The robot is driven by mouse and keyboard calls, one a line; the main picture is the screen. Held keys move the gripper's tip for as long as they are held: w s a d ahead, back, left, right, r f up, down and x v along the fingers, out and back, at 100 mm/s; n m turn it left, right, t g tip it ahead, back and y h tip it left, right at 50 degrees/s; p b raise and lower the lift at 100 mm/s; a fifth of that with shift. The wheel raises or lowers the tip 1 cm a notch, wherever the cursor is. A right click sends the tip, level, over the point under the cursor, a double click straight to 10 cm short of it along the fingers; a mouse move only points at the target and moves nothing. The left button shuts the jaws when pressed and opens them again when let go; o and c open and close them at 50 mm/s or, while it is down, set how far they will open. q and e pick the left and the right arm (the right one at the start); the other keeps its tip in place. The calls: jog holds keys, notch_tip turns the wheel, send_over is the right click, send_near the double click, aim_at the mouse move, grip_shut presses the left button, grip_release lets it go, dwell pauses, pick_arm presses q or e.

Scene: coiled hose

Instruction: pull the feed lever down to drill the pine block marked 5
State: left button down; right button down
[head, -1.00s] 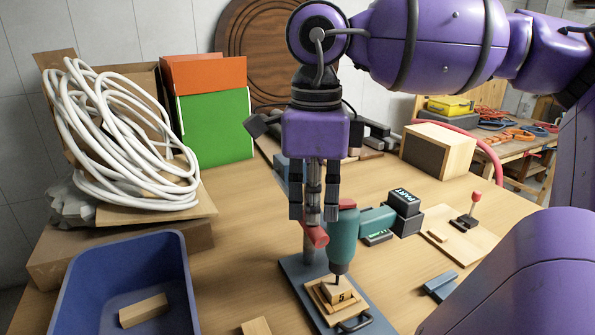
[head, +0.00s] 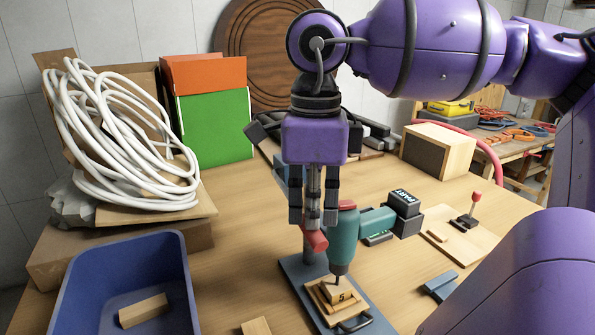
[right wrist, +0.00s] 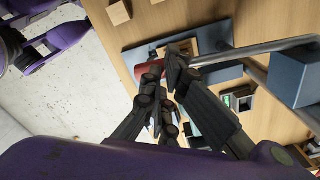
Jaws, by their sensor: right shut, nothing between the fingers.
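The drill press has a teal head (head: 342,240) on a blue-grey base, with its bit just above the block. The pine block marked 5 (head: 341,296) sits in a wooden holder on the base. The red feed lever grip (head: 314,239) sticks out at the left of the head; it also shows in the right wrist view (right wrist: 148,72). My right gripper (head: 312,222) points down with its fingertips at the top of the red grip. It is shut with nothing between its fingers. I cannot tell whether it touches the grip. My left gripper is out of view.
A blue bin (head: 180,262) holding a wood block (head: 143,310) stands front left. A coiled white hose (head: 125,150) lies on cardboard behind it. A black block marked PART (head: 404,202) and a small red-knobbed lever (head: 476,197) are to the right.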

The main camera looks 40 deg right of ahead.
jog(key=shift+f, duration=0.3)
dwell(0.5)
jog(key=shift+w, duration=0.1)
